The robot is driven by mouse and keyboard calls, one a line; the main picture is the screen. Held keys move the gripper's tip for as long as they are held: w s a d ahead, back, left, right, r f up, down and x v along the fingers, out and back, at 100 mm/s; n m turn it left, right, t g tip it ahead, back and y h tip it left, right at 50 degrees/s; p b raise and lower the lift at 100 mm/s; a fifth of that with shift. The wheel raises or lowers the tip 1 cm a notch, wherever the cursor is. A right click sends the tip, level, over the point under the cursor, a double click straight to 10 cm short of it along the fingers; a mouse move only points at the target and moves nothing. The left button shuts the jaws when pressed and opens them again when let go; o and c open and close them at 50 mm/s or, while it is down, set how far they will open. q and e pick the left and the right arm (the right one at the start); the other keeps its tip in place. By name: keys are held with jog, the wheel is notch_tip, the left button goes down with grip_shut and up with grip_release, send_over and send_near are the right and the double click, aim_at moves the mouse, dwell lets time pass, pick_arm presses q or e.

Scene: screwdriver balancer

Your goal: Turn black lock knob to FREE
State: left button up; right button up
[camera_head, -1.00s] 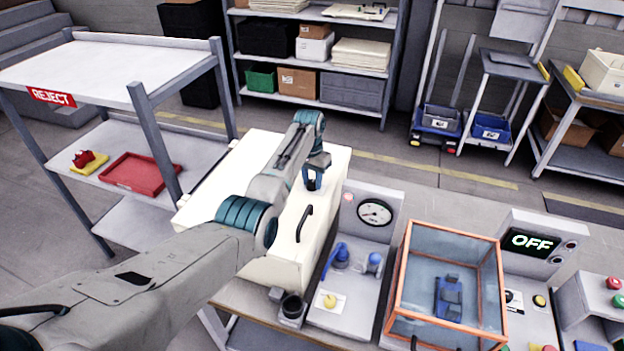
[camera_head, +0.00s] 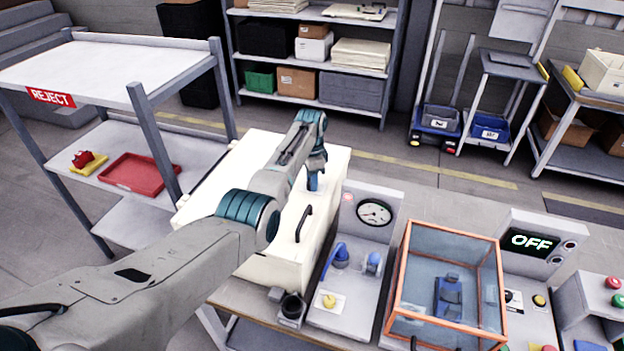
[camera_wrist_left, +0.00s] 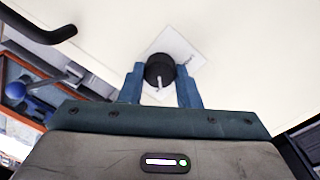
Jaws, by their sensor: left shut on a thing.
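The black lock knob (camera_wrist_left: 159,71) sits on the cream cabinet face and carries a pale pointer mark. A white label (camera_wrist_left: 185,48) lies behind it, partly covered; its lettering is too small to read. My left gripper (camera_wrist_left: 160,84) is shut on the knob, with one blue finger on each side. In the head view my left gripper (camera_head: 315,178) is over the cream cabinet (camera_head: 325,215), and the knob is hidden there. My right gripper is not in view.
A black handle (camera_head: 304,224) stands up from the cabinet beside the gripper. To the right are a gauge panel (camera_head: 375,213) with blue valves, an orange-framed clear box (camera_head: 450,235) and an OFF display (camera_head: 532,241). A REJECT cart (camera_head: 120,70) stands left.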

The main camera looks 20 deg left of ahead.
pick_arm(q)
jog(key=shift+r, duration=0.1)
dwell(0.3)
jog(key=o, duration=1)
jog(key=r+b, duration=0.1)
jog(key=r, duration=0.2)
jog(key=r+b, duration=0.1)
jog(key=r, duration=0.3)
jog(key=r+b, duration=0.2)
jog(key=r, duration=0.1)
jog(key=shift+w+a+r, duration=0.15)
jog(key=shift+w+r, duration=0.1)
jog(key=shift+r, duration=0.15)
jog(key=shift+f, duration=0.1)
